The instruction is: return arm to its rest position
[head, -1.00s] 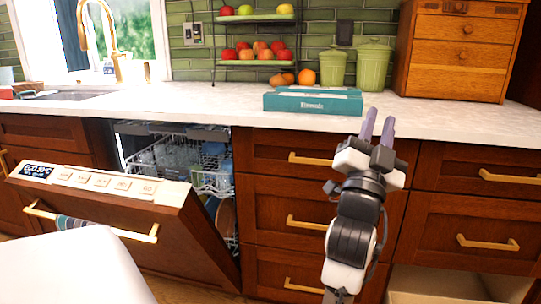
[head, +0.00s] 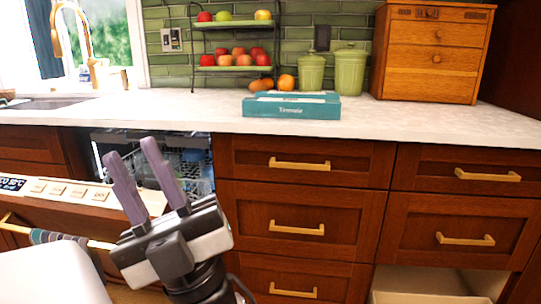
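My gripper (head: 149,179) is at the lower left of the head view, raised with its two purple fingers pointing up. The fingers are spread apart and nothing shows between them. It is in front of the partly open dishwasher (head: 192,160) and hides much of its racks and part of its door. The dishwasher door (head: 75,212) leans outward, with a striped towel on its handle.
The pale counter (head: 400,119) runs across the back, bearing a teal box (head: 291,107), green canisters (head: 350,70), a fruit stand (head: 235,68) and a wooden drawer chest (head: 432,55). Wooden drawers (head: 300,160) are shut below. A low drawer (head: 430,285) at the bottom right stands open.

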